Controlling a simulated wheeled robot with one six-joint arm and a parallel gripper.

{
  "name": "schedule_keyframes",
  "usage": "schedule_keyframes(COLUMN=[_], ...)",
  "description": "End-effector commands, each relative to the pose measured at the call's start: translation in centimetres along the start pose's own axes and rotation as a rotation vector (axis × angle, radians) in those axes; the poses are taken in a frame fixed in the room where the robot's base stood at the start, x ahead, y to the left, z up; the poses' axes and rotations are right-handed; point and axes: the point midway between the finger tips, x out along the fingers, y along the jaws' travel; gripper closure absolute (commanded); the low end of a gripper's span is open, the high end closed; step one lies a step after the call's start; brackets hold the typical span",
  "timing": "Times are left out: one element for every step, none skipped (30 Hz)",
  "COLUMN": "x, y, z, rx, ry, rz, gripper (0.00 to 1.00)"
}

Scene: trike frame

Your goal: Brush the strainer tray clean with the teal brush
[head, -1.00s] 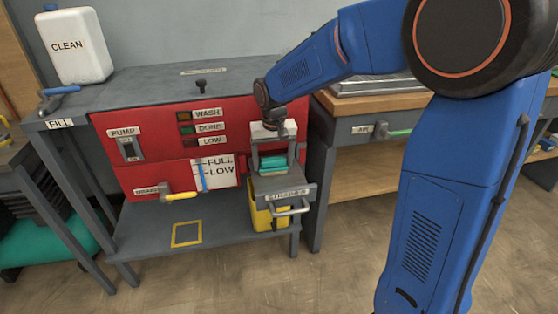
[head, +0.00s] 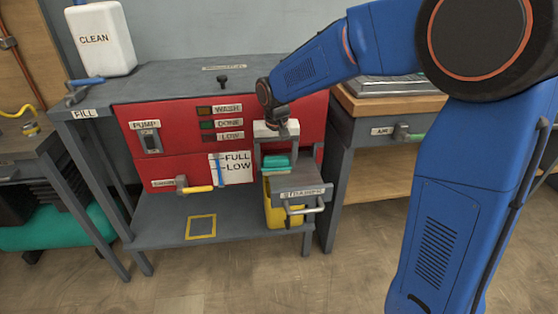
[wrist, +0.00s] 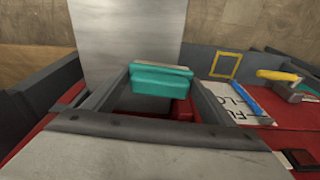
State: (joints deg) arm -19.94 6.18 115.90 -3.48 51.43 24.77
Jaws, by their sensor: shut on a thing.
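My gripper (head: 277,153) points down in front of the red panel and is shut on the teal brush (head: 276,162). In the wrist view the teal brush (wrist: 162,80) sits between the two grey fingers. The grey strainer tray (head: 305,182), labelled STRAINER, sticks out of the cabinet with a metal bar handle at its front. The brush is at the tray's back left, near the red panel. I cannot tell whether its bristles touch the tray. Any dirt on the tray is not discernible.
A yellow container (head: 272,214) stands under the tray on the lower shelf. The drain lever (head: 195,188) with a yellow grip is to the left. The white CLEAN jug (head: 100,38) stands on the cabinet top. A wooden-topped bench (head: 395,102) is close on the right.

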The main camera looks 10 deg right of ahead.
Motion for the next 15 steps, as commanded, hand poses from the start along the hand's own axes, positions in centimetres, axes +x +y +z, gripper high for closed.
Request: schedule_keyframes(x=[0.2, 0.2, 0.2, 0.2, 0.2, 0.2, 0.2, 0.2, 0.2, 0.2, 0.2, 0.2, 0.2, 0.2, 0.2], y=[0.1, 0.2, 0.3, 0.4, 0.6, 0.8, 1.0, 1.2, 1.5, 1.8, 2.0, 2.3, 2.5, 2.7, 3.0], z=[0.1, 0.1, 0.1, 0.1, 0.1, 0.1, 0.1, 0.1, 0.1, 0.1, 0.1, 0.0, 0.0, 0.0, 0.0], rx=[0.0, 0.001, 0.001, 0.001, 0.002, 0.002, 0.003, 0.003, 0.002, 0.002, 0.002, 0.002, 0.003, 0.003, 0.003], ry=[-0.003, -0.003, -0.004, -0.004, -0.004, -0.005, -0.005, -0.005, -0.005, -0.006, -0.006, -0.006, -0.006, -0.006, -0.006], rz=[0.001, 0.001, 0.002, 0.002, 0.002, 0.002, 0.002, 0.002, 0.002, 0.002, 0.002, 0.003, 0.003, 0.002, 0.002], gripper=[0.49, 0.49, 0.49, 0.49, 0.49, 0.49, 0.49, 0.49, 0.49, 0.49, 0.49, 0.49, 0.49, 0.49, 0.49])
